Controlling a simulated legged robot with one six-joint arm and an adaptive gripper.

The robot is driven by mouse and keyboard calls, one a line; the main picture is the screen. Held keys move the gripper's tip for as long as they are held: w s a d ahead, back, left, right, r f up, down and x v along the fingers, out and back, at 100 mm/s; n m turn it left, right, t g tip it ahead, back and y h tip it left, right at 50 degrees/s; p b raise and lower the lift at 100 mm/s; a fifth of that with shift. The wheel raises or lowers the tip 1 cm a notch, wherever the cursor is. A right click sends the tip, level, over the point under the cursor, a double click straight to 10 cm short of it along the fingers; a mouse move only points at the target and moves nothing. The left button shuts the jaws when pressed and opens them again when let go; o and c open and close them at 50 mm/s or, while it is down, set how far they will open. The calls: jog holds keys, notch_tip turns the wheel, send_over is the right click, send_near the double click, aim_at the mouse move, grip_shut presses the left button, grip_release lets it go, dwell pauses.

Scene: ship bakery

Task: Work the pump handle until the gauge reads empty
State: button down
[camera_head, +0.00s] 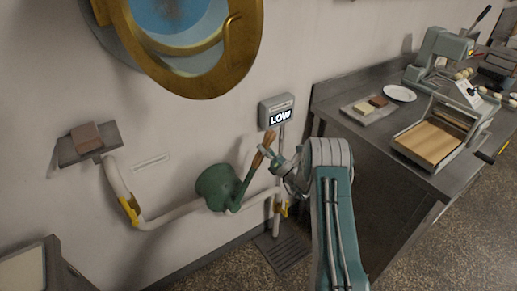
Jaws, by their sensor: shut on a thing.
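The green pump (214,187) sits on the wall below the porthole, joined to white pipes. Its handle (268,141) slants up and to the right and ends in a brown wooden grip. The gauge (278,113) is a grey box on the wall above the handle, and its display reads LOW. My gripper (270,154) is at the upper part of the handle and is shut on it. The fingertips are small in this view and partly hidden by the handle and my wrist.
A brass-rimmed porthole (247,62) is above the pump. A metal counter (345,128) on the right holds a plate (399,93), a tray and a dough machine (440,130). A small wall shelf (70,155) is at left. A floor grate (283,252) lies below the pump.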

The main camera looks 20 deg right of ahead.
jog(key=shift+d+f, duration=0.15)
jog(key=shift+f, duration=0.1)
jog(key=shift+c, duration=2.4)
grip_release()
jog(key=shift+o, duration=0.9)
jog(key=shift+d+f, duration=0.1)
jog(key=shift+d, duration=0.05)
jog(key=shift+w+d, duration=0.1)
jog(key=shift+s, duration=0.3)
jog(key=v, duration=1.1)
jog(key=shift+d+f, duration=0.25)
